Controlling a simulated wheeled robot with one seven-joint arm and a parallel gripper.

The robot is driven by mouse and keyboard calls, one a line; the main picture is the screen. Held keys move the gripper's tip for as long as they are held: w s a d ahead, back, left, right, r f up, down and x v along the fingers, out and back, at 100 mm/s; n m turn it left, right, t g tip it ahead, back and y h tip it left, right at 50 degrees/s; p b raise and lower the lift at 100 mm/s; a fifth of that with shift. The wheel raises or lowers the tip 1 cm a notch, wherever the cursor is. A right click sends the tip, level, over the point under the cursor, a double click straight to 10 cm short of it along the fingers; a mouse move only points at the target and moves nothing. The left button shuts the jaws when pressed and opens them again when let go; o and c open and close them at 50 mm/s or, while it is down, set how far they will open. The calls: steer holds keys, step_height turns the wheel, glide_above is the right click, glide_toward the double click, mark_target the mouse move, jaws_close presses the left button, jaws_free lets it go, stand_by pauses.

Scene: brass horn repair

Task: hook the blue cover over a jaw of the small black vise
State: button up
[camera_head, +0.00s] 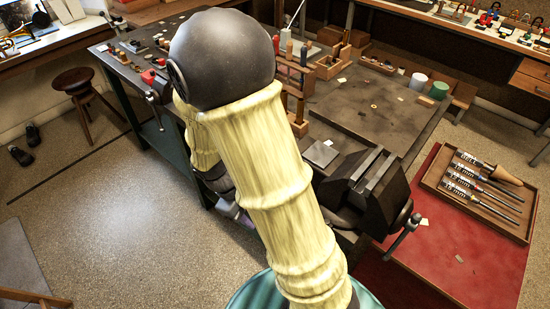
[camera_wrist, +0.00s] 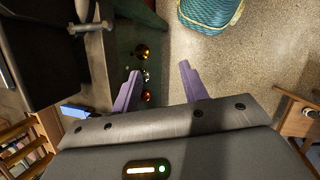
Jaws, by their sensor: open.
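My gripper (camera_wrist: 160,70) is open, with two purple fingers apart and nothing between them. In the head view one purple finger (camera_head: 235,212) shows beside the bench's front edge, and my arm hides the rest. A small blue piece (camera_wrist: 75,110), which looks like the blue cover, lies on the bench left of the fingers in the wrist view, partly hidden by the gripper body. My arm hides that spot in the head view. A small black vise (camera_head: 157,90) with red on or beside its jaws stands at the bench's left front edge, apart from my gripper.
A large black vise (camera_head: 368,190) stands at the bench's right corner; its handle (camera_wrist: 90,27) shows in the wrist view. A wooden rack (camera_head: 297,85) stands behind my arm. A tool tray (camera_head: 432,180) lies on the red surface. A stool (camera_head: 80,85) stands left; floor before the bench is clear.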

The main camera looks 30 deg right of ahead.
steer(key=w+a+f+n+t+h, duration=0.1)
steer(key=w+f+n+t+h, duration=0.2)
steer(key=w+n+h, duration=0.3)
steer(key=w+f+n+t+h, duration=0.3)
steer(key=w+n+t+h, duration=0.2)
steer(key=n, duration=0.4)
steer(key=shift+w+a+f+n+h, duration=0.4)
steer(key=shift+w+h, duration=0.35)
steer(key=shift+h, duration=0.35)
steer(key=p+x, duration=0.3)
steer(key=x, duration=0.9)
steer(key=shift+w+d, duration=0.1)
